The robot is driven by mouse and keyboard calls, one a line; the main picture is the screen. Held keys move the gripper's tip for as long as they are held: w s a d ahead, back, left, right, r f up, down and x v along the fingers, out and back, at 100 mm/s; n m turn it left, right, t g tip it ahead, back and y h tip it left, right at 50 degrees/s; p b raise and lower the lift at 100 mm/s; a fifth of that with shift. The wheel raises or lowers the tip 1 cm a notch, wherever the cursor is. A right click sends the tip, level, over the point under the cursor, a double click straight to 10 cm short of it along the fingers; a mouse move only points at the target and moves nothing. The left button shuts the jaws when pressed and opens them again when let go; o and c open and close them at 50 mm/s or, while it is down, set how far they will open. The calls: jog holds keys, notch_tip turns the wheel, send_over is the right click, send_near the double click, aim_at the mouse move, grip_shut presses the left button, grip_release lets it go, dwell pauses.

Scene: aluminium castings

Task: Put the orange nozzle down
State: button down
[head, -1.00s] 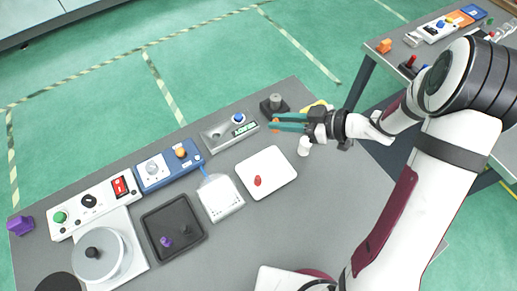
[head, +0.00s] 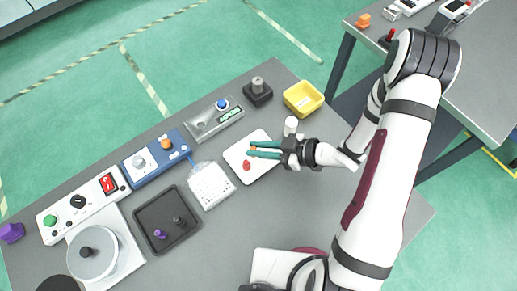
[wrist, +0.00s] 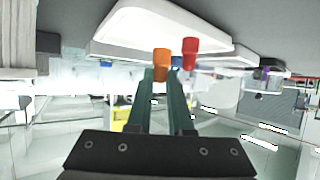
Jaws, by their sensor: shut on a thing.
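My gripper (head: 264,149) is shut on the orange nozzle (head: 252,148), which sticks out at the fingertips. In the wrist view the nozzle (wrist: 161,64) shows between the two teal fingers. The gripper is over the white tray (head: 269,167) in the head view. A red nozzle (head: 246,165) stands on that tray, close beside the orange one; it also shows in the wrist view (wrist: 190,52). I cannot tell whether the orange nozzle touches the tray.
A white cylinder (head: 291,125) stands just behind my gripper. A yellow bin (head: 303,98) and a dark block with a grey knob (head: 257,91) are at the back.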

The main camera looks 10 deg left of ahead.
jog(key=shift+f, duration=0.8)
jog(key=shift+f, duration=0.1)
jog(key=c, duration=1.1)
grip_release()
